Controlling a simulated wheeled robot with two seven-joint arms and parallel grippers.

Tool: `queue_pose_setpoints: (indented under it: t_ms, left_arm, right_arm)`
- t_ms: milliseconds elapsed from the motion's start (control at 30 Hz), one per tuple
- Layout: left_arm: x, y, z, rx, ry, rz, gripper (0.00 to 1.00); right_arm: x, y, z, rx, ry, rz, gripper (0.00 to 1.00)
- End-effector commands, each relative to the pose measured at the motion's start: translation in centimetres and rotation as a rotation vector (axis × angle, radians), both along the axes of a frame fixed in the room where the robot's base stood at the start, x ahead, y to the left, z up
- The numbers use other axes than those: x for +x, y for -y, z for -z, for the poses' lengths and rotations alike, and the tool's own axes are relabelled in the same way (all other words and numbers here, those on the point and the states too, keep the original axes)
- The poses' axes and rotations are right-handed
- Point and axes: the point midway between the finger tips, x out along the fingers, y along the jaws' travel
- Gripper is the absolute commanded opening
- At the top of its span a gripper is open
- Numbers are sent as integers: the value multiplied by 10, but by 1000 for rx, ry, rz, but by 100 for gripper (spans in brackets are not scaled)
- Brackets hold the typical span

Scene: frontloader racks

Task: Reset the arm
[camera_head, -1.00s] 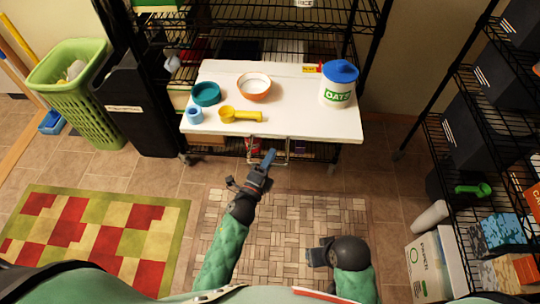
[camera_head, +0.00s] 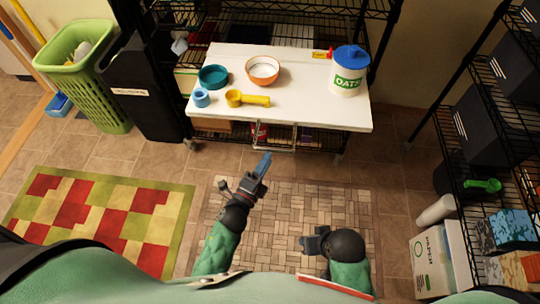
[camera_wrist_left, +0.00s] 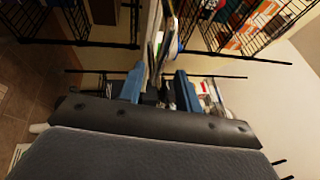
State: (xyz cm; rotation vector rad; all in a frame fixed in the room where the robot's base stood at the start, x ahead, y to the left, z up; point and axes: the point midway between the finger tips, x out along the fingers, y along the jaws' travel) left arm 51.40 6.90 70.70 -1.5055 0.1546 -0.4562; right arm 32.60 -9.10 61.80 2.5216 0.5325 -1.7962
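My left arm comes up from the bottom of the head view, and its gripper (camera_head: 263,165) with blue fingers hangs over the floor just in front of the white table. In the left wrist view the two blue fingers (camera_wrist_left: 160,88) stand apart with nothing held between them. My right gripper (camera_head: 310,242) is low over the wood-tile mat, beside its dark round wrist; its fingers are too small and turned to judge.
The white table (camera_head: 290,115) carries a teal bowl (camera_head: 213,77), an orange bowl (camera_head: 263,70), a blue cup (camera_head: 201,98), a yellow scoop (camera_head: 247,99) and an oats canister (camera_head: 349,72). A wire rack (camera_head: 455,165) stands at right, a green basket (camera_head: 85,85) at left.

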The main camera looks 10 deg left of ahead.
Motion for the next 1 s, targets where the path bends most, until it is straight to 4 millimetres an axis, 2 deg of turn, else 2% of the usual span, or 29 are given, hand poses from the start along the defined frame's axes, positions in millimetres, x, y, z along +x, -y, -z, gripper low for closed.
queue_pose_setpoints:
  t_ms: [267, 733, 867, 1000]
  left_arm:
    - [-6, -3, 1, 1, 0, 0, 34]
    - [-6, -3, 1, -4, -5, -4, 34]
    - [-3, -14, -1, -57, -58, -50, 34]
    - [0, -37, -2, -184, -184, -151, 34]
  right_arm:
    - [1, -3, 5, 7, 3, 2, 36]
    - [8, -2, -4, 10, 22, 5, 36]
    - [8, -1, -6, 7, 18, 4, 36]
    - [4, 3, -9, -5, 0, 5, 36]
